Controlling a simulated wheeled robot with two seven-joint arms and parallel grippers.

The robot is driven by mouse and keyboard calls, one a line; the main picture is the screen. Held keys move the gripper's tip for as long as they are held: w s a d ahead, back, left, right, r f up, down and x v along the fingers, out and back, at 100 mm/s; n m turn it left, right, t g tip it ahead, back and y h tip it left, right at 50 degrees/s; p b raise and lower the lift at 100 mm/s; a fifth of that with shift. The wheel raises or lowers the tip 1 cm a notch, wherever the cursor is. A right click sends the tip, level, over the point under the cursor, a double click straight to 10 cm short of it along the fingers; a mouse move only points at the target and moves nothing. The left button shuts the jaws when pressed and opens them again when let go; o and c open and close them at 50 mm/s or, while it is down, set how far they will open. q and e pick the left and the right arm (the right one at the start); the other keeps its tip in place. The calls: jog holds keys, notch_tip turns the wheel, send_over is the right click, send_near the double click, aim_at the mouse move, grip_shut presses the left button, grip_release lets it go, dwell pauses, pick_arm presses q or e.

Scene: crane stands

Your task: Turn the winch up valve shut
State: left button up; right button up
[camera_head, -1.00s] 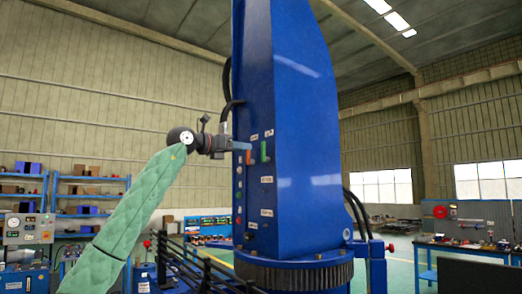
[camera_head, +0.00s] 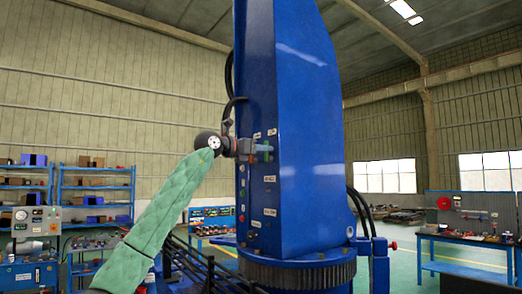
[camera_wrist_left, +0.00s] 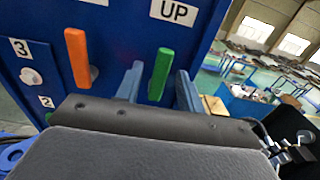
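The blue crane column (camera_head: 300,110) stands at the centre of the head view, with a control panel on its left face. In the left wrist view a green lever handle (camera_wrist_left: 160,75) stands upright below a white label reading UP (camera_wrist_left: 174,11). An orange lever handle (camera_wrist_left: 77,57) is to its left. My left gripper (camera_wrist_left: 157,88) is open, with one finger on each side of the green handle and gaps visible between. In the head view my left gripper (camera_head: 262,150) is at the panel and largely covers the handles. My right gripper is not in view.
A panel knob marked 3 (camera_wrist_left: 31,77) is left of the orange handle. Black hoses (camera_head: 229,90) run along the column's left edge. Black railings (camera_head: 190,265) are below my arm. A blue workbench (camera_head: 465,245) stands far right.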

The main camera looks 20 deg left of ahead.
pick_arm(q)
jog(key=shift+s+a+r, duration=0.1)
jog(key=shift+s, duration=0.05)
grip_shut()
